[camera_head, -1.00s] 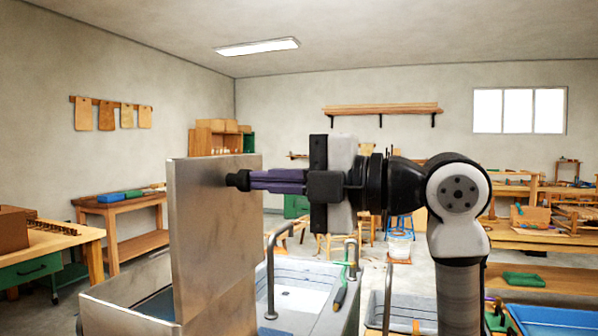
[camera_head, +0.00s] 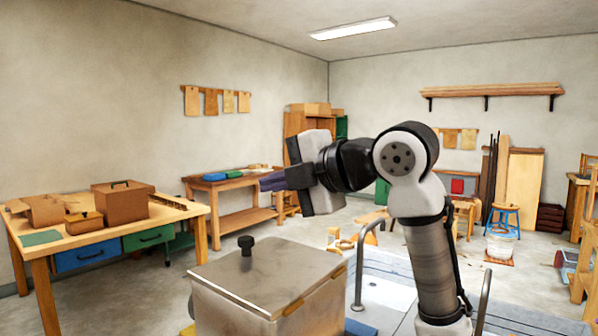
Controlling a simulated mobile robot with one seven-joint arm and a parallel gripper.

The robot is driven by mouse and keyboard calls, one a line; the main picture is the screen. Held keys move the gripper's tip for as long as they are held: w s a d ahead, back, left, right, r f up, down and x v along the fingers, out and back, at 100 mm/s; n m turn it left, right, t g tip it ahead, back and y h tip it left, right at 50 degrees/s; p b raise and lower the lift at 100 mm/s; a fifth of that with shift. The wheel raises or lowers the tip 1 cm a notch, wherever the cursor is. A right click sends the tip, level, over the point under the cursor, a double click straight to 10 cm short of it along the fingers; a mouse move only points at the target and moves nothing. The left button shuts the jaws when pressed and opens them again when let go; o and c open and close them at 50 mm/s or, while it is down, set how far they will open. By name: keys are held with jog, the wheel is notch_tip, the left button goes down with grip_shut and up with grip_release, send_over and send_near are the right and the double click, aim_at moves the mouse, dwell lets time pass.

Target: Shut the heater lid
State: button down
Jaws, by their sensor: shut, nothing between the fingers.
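The heater (camera_head: 240,315) is a metal box at the bottom centre. Its flat metal lid (camera_head: 285,272) lies level across the top, and a black knob (camera_head: 246,243) stands up on the lid's left part. No gap shows along the visible edges of the lid, though the box is cut off by the lower picture edge. My gripper (camera_head: 268,183) is up behind and above the lid, apart from the knob.
A wooden table (camera_head: 150,225) with boxes stands at the left. A workbench (camera_head: 225,184) stands behind my gripper. A sink unit with metal rails (camera_head: 358,270) lies right of the heater. The floor between the left table and the heater is open.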

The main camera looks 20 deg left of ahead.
aim_at(246, 238)
jog(key=a+f, duration=0.2)
jog(key=w+a+f, duration=0.1)
jog(key=a+f, duration=0.1)
jog(key=w+a+f, duration=0.1)
jog(key=f, duration=0.1)
jog(key=shift+a+b, duration=0.3)
jog(key=shift+a, duration=0.1)
jog(key=shift+w+a+f+h, duration=0.1)
jog(key=shift+a+f+h, duration=0.2)
jog(key=shift+f, duration=0.2)
jog(key=shift+w+a+f+h, duration=0.1)
jog(key=shift+a+f+h, duration=0.15)
jog(key=shift+f, duration=0.25)
